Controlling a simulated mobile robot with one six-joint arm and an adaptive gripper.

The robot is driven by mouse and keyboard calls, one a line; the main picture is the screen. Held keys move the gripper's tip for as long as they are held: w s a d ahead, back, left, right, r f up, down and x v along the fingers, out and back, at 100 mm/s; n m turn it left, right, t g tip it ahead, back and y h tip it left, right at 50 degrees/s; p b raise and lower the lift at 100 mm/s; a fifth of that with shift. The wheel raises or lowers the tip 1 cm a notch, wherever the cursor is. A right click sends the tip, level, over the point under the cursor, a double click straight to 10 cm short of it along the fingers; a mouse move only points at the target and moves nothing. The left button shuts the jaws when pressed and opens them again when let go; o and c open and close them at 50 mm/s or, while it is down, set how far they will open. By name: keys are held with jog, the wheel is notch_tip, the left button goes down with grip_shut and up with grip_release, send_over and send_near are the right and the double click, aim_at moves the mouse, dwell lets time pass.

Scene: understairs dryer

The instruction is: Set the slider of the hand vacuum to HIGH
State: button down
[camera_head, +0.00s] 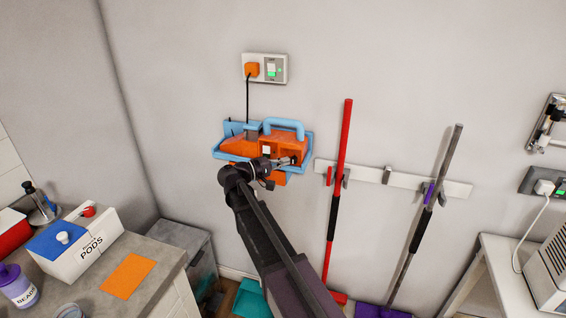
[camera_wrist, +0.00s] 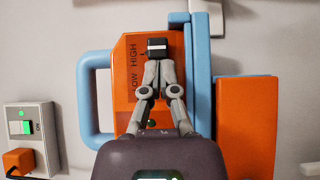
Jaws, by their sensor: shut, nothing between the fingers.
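The orange hand vacuum (camera_head: 238,147) with a blue handle sits in a blue wall holder (camera_head: 309,147). In the wrist view, its orange face (camera_wrist: 125,70) carries the sideways labels LOW and HIGH. A black slider knob (camera_wrist: 157,44) is beside the HIGH label, at the upper end of that face. My gripper (camera_wrist: 152,68) is shut and empty, its fingertips just below the knob. I cannot tell whether they touch it. In the head view my gripper (camera_head: 291,160) is at the vacuum's right part, and the slider is hard to make out there. The fingers hide part of the slot.
An outlet (camera_head: 280,69) with an orange plug and green-lit switch is above the vacuum, its black cord hanging down. A red-handled tool (camera_head: 344,140) and a grey-and-purple one (camera_head: 450,160) hang on a rail to the right. A counter with a pods box (camera_head: 90,260) is lower left.

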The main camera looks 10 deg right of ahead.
jog(key=shift+s, duration=0.1)
jog(key=v, duration=1)
dwell(0.3)
